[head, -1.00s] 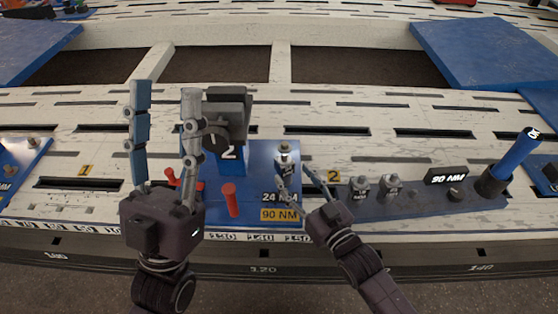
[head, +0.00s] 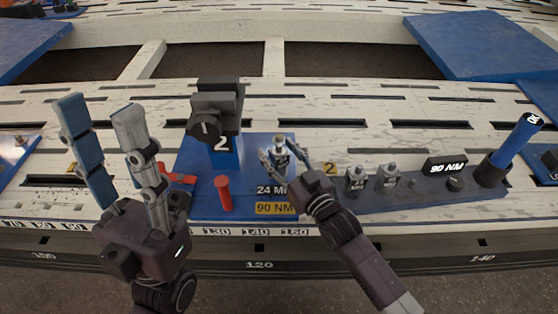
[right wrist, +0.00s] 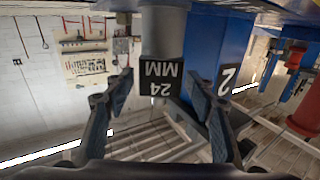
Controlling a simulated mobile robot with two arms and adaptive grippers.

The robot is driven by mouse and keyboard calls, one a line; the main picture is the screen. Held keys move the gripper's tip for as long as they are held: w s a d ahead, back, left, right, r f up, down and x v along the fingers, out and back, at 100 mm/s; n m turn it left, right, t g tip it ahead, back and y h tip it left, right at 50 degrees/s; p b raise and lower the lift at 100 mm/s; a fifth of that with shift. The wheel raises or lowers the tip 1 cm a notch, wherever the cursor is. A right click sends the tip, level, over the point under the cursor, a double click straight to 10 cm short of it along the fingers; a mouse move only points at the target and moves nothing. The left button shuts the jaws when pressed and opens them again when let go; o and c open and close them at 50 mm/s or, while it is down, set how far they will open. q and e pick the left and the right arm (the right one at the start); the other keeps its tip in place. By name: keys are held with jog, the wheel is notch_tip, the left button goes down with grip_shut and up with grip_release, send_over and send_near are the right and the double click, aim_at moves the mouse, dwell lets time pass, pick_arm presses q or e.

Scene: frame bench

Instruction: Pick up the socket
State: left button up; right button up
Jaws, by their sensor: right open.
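The socket (head: 279,141), metal with a dark band, stands upright on the blue station plate (head: 258,150) marked 2. In the right wrist view the picture is inverted and the socket's black band (right wrist: 160,75) reads 24 MM. My right gripper (head: 283,153) is open, with one finger on each side of the socket. It also shows in the right wrist view (right wrist: 160,88), with gaps between the fingers and the socket. My left gripper (head: 98,103) is open and empty, raised left of the plate, its fingers pointing up.
A blue post with a dark head (head: 216,110) and a red peg (head: 223,193) stand left of the socket. Slotted bench surface behind is clear.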

jog(key=c, duration=1.3)
grip_shut()
jog(key=shift+r, duration=0.1)
